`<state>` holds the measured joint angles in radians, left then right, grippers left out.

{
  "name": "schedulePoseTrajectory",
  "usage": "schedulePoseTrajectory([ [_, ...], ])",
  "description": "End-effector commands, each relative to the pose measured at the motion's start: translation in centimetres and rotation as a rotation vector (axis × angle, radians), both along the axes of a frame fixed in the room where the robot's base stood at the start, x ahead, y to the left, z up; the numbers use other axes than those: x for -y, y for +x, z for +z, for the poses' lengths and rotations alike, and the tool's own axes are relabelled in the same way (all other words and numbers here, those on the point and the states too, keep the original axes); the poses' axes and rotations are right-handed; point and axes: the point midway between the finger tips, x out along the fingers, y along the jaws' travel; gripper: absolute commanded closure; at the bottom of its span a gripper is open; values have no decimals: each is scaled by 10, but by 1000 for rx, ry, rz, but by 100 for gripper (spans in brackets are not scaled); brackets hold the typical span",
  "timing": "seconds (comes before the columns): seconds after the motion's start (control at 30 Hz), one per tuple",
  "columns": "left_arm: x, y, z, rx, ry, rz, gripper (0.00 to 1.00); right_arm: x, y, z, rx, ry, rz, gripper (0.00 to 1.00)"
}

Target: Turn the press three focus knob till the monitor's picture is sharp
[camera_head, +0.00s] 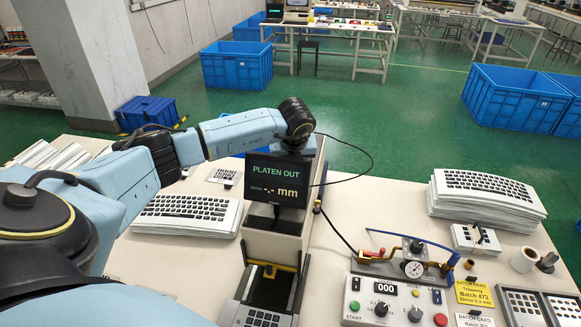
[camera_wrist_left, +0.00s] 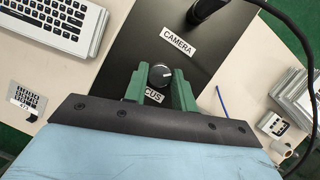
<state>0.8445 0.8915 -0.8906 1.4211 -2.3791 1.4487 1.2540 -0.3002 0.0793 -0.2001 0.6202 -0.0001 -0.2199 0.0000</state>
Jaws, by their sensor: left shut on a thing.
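The focus knob (camera_wrist_left: 160,71) is a round dark knob with a pale mark on a black housing (camera_wrist_left: 190,82). The housing has a CAMERA label and a partly covered label reading "CUS". My left gripper (camera_wrist_left: 160,80) has its green fingers on either side of the knob, shut on it. In the head view my left arm reaches in from the left behind the monitor (camera_head: 276,181), which hides the gripper. The monitor's dark screen reads PLATEN OUT in green, with a yellow "-.- mm" line below; no camera picture shows. My right gripper is in neither view.
Keypad film stacks lie left (camera_head: 190,212) and right (camera_head: 487,188) of the press (camera_head: 262,251). A control box (camera_head: 394,300) with a 000 counter and a gauge fixture (camera_head: 412,265) stand at the right. A black cable loops behind the monitor.

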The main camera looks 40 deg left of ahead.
Motion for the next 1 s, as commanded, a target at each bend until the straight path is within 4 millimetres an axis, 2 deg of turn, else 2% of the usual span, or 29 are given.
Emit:
schedulePoseTrajectory([
  [0.4,0,2,1,3,2,196,96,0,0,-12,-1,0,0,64],
  [0.93,0,2,2,4,1,222,96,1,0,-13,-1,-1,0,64],
  [0.97,0,2,2,4,1,222,72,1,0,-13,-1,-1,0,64],
  [1.0,0,2,2,4,1,222,67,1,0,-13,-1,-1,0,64],
])
